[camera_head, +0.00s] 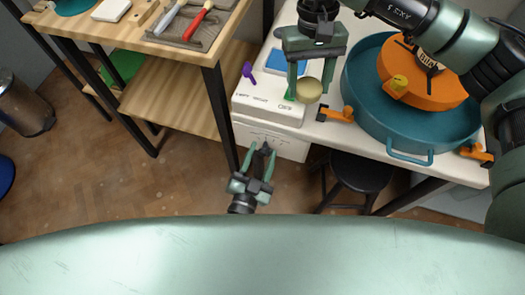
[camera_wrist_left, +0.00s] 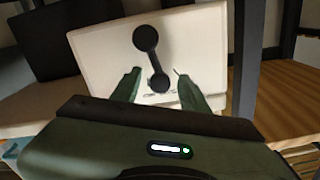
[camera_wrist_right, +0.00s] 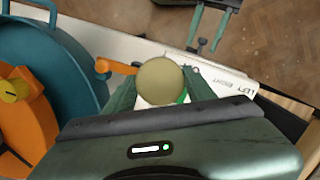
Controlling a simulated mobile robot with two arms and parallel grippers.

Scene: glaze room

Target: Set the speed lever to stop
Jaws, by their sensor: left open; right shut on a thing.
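The black speed lever (camera_wrist_left: 153,62) is on the white front panel (camera_wrist_left: 195,62) of a box. It has a round knob at each end and runs from upper left to lower right in the left wrist view. Marks by its lower end are too small to read. My left gripper (camera_head: 261,154) is open in front of this panel. In the left wrist view its fingertips (camera_wrist_left: 157,80) are on either side of the lever's lower end; I cannot tell if they touch it. My right gripper (camera_head: 308,80) is shut on a round tan thing (camera_wrist_right: 160,82) above the white box.
A teal basin (camera_head: 359,97) with an orange round piece (camera_head: 440,92) stands on the white table at the right. A purple item (camera_head: 248,70) lies on the white box (camera_head: 265,95). A wooden table (camera_head: 155,55) with tools is at left. A black stool (camera_head: 358,173) is below.

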